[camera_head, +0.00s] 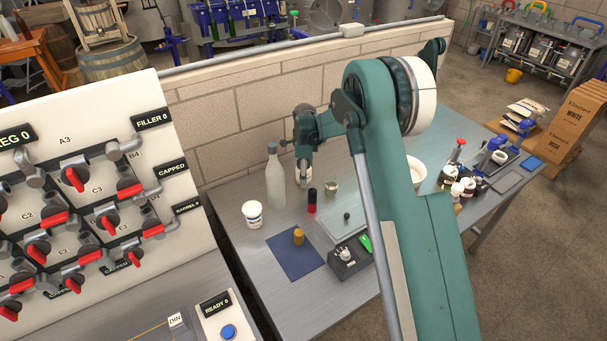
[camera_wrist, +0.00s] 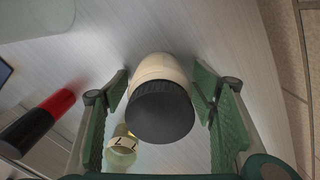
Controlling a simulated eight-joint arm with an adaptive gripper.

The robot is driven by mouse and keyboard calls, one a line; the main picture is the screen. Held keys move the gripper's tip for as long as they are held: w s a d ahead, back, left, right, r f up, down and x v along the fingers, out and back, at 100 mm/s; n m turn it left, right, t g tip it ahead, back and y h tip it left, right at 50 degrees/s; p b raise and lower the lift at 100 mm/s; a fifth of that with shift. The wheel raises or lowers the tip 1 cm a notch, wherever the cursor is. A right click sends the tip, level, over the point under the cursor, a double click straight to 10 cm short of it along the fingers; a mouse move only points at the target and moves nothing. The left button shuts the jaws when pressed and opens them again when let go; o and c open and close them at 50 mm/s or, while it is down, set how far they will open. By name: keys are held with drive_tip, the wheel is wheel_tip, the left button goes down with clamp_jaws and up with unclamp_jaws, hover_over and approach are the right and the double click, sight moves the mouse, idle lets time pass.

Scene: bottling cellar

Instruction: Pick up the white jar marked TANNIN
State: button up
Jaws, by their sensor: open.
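My gripper (camera_head: 304,160) points down over the back of the steel bench, partly hiding a white jar (camera_head: 303,178). In the wrist view, my gripper (camera_wrist: 161,86) is open. Its green-padded fingers stand on either side of a cream-white jar (camera_wrist: 158,67) with a dark ribbed lid, with gaps showing at both sides. No marking can be read on this jar, so I cannot confirm it says TANNIN. A white tub (camera_head: 252,214) with a small dark label stands further left on the bench; its text is too small to read.
A clear bottle (camera_head: 275,180) stands just left of my gripper. A red and black cylinder (camera_head: 311,201) and a small glass beaker (camera_head: 331,187) stand close in front. A blue mat (camera_head: 294,262) holds an amber piece (camera_head: 298,236). The block wall (camera_head: 250,110) is behind.

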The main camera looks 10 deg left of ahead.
idle(0.4)
drive_tip(key=c, duration=1)
drive_tip(key=shift+r, duration=0.15)
drive_tip(key=shift+c, duration=0.4)
drive_tip(key=shift+r, duration=4.85)
